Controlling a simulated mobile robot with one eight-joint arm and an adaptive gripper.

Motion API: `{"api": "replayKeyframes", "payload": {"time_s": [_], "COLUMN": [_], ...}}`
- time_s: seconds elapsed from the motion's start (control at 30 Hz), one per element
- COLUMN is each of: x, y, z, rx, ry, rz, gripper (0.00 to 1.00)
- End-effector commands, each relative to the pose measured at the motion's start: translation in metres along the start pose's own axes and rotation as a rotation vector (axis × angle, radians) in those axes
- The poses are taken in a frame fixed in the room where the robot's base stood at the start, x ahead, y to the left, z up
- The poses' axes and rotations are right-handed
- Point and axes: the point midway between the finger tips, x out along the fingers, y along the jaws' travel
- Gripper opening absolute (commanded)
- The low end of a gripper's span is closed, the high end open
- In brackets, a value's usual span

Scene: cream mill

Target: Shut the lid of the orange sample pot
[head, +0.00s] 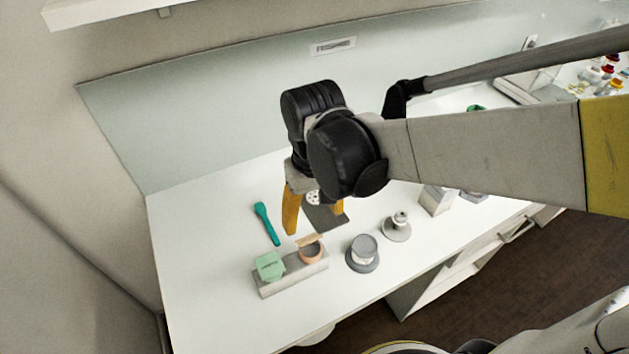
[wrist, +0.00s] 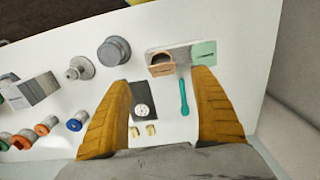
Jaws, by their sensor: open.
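The orange sample pot (head: 311,255) sits in the right end of a pale grey block (head: 286,284) on the white worktop. Its lid (head: 308,241) stands raised at the back edge, and the dark mouth shows. The pot also shows in the wrist view (wrist: 161,58), with the raised lid (wrist: 161,70) on the side nearer my fingers. My gripper (head: 314,224) is open and empty, its yellow fingers pointing down above and behind the pot. In the wrist view my gripper (wrist: 160,76) has the pot between and beyond its fingertips, apart from them.
A green pot (head: 270,266) with its lid down shares the block, at left. A teal spoon (head: 267,224) lies behind it. A dark plate (head: 322,217) lies below my gripper. A grey round weight (head: 363,253) and a smaller knobbed one (head: 397,226) stand at right. The worktop's front left is clear.

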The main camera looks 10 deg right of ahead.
Motion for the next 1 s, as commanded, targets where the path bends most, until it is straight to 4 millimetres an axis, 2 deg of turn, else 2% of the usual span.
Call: {"api": "replayKeyframes", "payload": {"time_s": [0.3,0.5,0.67,0.93,0.97,1.0], "x": [0.062,0.093,0.103,0.103,0.103,0.103], "y": [0.0,0.0,0.0,0.0,0.0,0.0], "z": [0.0,0.001,0.001,0.001,0.001,0.001], "rx": [-0.003,-0.004,-0.004,-0.004,-0.004,-0.004], "ry": [0.0,0.0,0.0,0.0,0.0,0.0], "rz": [0.002,0.002,0.002,0.003,0.003,0.003], "gripper": [0.74,0.74,0.74,0.74,0.69,0.57]}}
